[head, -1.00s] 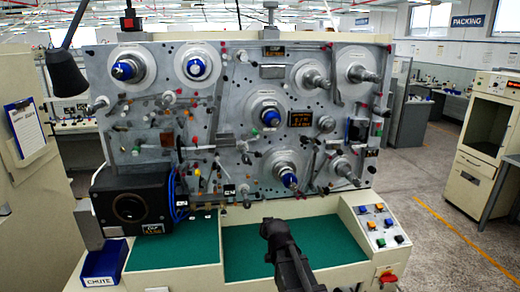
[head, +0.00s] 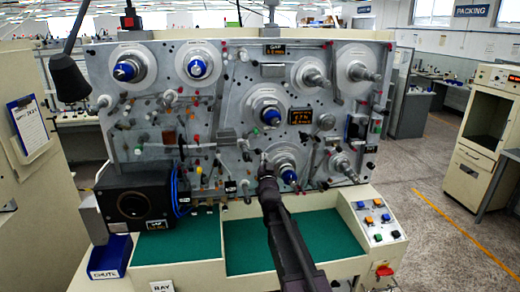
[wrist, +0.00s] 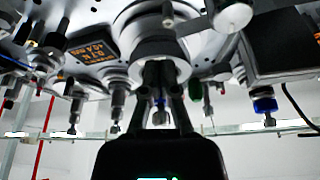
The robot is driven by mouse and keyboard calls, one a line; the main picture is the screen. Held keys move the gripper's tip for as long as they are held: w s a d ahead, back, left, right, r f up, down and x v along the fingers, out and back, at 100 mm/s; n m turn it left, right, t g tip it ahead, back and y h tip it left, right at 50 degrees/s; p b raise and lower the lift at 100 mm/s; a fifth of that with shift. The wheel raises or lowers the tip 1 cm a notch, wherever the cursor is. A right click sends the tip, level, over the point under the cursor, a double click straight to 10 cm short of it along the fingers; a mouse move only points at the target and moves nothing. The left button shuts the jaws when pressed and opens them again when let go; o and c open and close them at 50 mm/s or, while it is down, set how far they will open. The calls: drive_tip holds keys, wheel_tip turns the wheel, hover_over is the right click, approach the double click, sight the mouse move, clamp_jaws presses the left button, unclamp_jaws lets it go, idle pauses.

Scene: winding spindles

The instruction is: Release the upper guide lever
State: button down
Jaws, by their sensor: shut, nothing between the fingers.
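The grey winding panel (head: 228,112) carries several spindles, pins and slim levers. A slim bar (head: 315,160) stands on the panel right of the lower middle spindle (head: 289,176); I cannot tell which part is the upper guide lever. My gripper (head: 264,162) is raised in front of the lower middle of the panel, just left of that blue-capped spindle, and hides a little of it. In the wrist view the gripper (wrist: 159,72) has its fingers close together, shut and empty, pointing at a round hub (wrist: 150,48). Contact with the panel cannot be told.
Dark box (head: 135,203) with blue cables sits at the panel's lower left. A blue chute bin (head: 108,262) hangs at front left. A button box (head: 376,218) is at right. The green work mat (head: 330,233) is largely clear. A lamp (head: 68,77) hangs at upper left.

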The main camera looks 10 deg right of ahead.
drive_tip(key=shift+w, duration=0.15)
drive_tip(key=a+p+x, duration=0.1)
drive_tip(key=p+x, duration=0.2)
drive_tip(key=x, duration=0.7)
drive_tip(key=shift+f+b, duration=1.85)
drive_tip(key=shift+f, duration=0.15)
drive_tip(key=shift+d, duration=0.2)
